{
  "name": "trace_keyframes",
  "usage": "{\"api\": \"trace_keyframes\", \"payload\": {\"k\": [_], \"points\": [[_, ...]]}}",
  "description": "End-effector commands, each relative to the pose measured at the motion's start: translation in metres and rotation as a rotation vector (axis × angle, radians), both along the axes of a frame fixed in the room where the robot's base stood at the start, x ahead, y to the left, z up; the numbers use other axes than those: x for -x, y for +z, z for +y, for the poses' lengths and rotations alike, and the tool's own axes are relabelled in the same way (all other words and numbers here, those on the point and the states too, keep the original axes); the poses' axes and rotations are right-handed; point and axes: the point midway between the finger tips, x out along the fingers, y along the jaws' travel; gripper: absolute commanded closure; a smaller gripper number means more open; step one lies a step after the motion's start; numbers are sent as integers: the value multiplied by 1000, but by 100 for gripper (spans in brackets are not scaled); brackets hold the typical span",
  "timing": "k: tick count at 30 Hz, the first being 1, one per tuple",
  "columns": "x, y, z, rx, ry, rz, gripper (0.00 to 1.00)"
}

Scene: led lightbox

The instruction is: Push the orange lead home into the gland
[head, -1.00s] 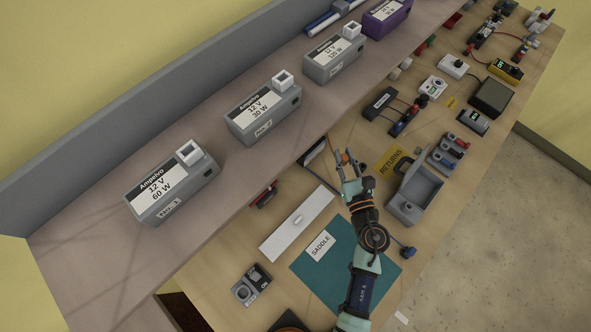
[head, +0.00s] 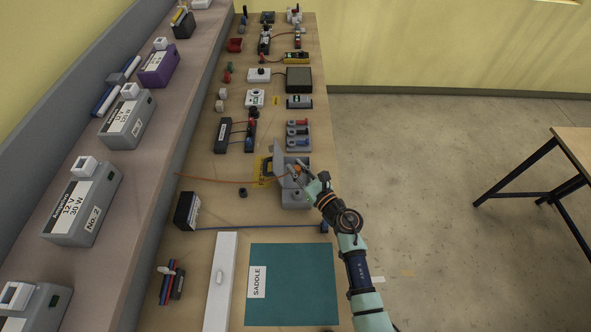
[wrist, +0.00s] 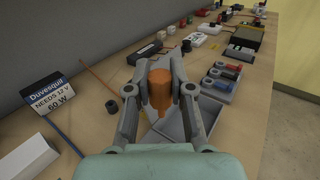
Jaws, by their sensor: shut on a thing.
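My gripper (head: 302,174) is shut on the orange plug of the orange lead. The plug (wrist: 160,91) stands between the fingers in the wrist view. The orange cable (head: 222,181) runs left from the gripper across the bench; part of it shows in the wrist view (wrist: 101,81). My gripper is over an open grey box (head: 295,198) with a tilted lid. The fingers and plug hide part of the box in the wrist view. A small black ring-shaped part (head: 243,193) lies on the bench left of the box. I cannot tell which part is the gland.
A black labelled driver (head: 187,210) stands at left with a blue lead (head: 260,227) running right. A teal mat (head: 300,285) and white bar (head: 221,280) lie nearer. A grey holder with coloured plugs (head: 298,137) stands beyond the box. A shelf with power supplies borders the left.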

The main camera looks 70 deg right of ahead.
Motion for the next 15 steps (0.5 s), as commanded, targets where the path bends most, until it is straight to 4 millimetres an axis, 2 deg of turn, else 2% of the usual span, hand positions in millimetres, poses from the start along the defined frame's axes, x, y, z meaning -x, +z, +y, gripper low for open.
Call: {"api": "trace_keyframes", "payload": {"k": [5,15], "points": [[0,-12,0,0,0,0,100],[0,-52,0,0,1,0,100]]}}
